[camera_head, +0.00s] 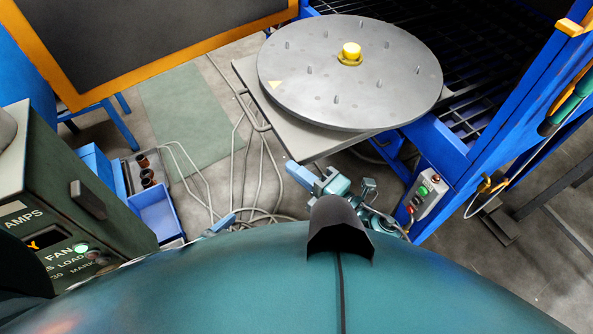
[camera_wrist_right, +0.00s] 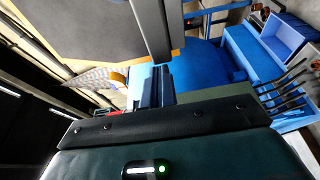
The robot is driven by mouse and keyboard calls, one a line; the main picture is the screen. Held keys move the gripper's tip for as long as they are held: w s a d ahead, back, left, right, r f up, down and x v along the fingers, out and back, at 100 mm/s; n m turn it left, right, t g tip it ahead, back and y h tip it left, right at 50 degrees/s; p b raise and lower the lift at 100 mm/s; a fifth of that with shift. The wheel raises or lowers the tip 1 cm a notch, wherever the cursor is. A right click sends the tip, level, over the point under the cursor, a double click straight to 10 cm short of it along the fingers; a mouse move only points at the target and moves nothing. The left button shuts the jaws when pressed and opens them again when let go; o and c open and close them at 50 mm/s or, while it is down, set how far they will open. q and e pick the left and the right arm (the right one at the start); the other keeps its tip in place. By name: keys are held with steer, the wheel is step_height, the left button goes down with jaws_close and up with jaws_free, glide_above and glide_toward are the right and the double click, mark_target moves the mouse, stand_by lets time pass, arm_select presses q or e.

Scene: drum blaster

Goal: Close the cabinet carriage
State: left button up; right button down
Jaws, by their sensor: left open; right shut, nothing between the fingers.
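The carriage (camera_head: 290,137) is a grey square plate bearing a round grey turntable (camera_head: 340,95) with short pegs and a yellow centre knob (camera_head: 350,52). It stands out in front of the blue cabinet (camera_head: 470,140), with a rail handle along its left edge. My right gripper (camera_head: 297,172) is shut and empty, beside the plate's lower corner; whether it touches is unclear. Its blue fingers show in the right wrist view (camera_wrist_right: 150,88). My left gripper (camera_head: 224,222) is open, low and left of the plate, mostly hidden behind my teal body.
An orange-edged dark panel (camera_head: 150,35) stands at upper left. A grey-green control box (camera_head: 70,200) and a blue bin (camera_head: 157,210) are at left. A switch box (camera_head: 428,192) is on the cabinet post. Loose cables (camera_head: 262,170) lie on the floor.

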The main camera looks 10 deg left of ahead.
steer(key=shift+d, duration=0.1)
arm_select(q)
step_height(320, 180, down, 2)
steer(key=n+b, duration=0.1)
steer(key=b, duration=0.4)
steer(key=shift+f+t, duration=0.2)
steer(key=shift+t, duration=0.1)
arm_select(e)
steer(key=w+d, duration=0.6)
steer(key=d, duration=0.3)
steer(key=w+d, duration=0.7)
steer(key=d, duration=0.3)
steer(key=shift+d, duration=0.2)
arm_select(q)
steer(key=shift+r, duration=0.1)
